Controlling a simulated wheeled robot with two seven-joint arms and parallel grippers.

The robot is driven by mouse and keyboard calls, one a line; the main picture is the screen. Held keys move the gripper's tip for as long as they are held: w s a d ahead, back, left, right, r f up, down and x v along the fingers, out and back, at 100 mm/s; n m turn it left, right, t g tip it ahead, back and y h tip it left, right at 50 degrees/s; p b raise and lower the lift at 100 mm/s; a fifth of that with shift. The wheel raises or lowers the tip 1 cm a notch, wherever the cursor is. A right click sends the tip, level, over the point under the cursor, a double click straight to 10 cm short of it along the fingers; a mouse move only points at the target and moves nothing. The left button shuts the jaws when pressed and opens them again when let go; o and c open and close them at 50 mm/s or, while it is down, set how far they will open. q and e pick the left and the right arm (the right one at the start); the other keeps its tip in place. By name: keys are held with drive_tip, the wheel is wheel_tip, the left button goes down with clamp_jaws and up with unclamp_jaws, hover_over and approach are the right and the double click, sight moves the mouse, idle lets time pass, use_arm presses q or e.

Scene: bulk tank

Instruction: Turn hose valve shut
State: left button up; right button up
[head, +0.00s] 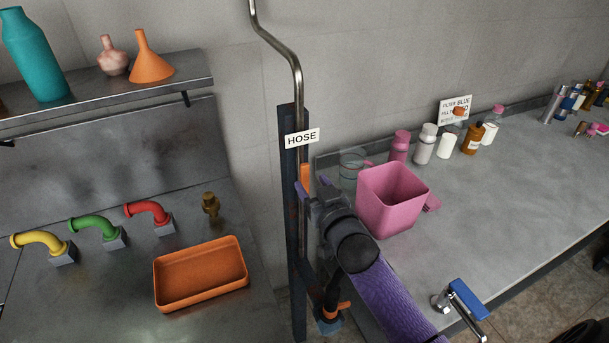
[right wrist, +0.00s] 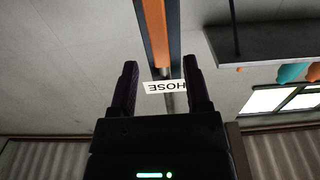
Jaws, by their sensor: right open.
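The white HOSE sign (head: 301,138) is on a dark upright post (head: 293,230) beside a metal pipe (head: 297,78). An orange part (head: 305,178), which looks like the hose valve's lever, shows just below the sign, partly hidden by my right gripper. My right gripper (head: 306,190) is at the post, its purple arm reaching in from the lower right. In the right wrist view the fingers (right wrist: 163,88) are apart, with the upside-down sign (right wrist: 165,87) seen between them and an orange bar (right wrist: 156,35) beyond. Whether they touch the lever I cannot tell. My left gripper is not in view.
Right of the post, a counter (head: 510,190) holds a pink bin (head: 385,200) and several bottles. On the left are an orange tray (head: 200,275), coloured pipe elbows (head: 95,226) and a shelf (head: 110,92). An orange-handled fitting (head: 343,306) is low by the post.

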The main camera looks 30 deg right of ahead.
sight(306, 175)
drive_tip(key=w, duration=0.4)
drive_tip(key=shift+w+d+b, duration=0.15)
drive_tip(key=shift+w+b, duration=0.15)
drive_tip(key=shift+b, duration=0.1)
drive_tip(key=shift+c, duration=0.3)
clamp_jaws()
idle(0.8)
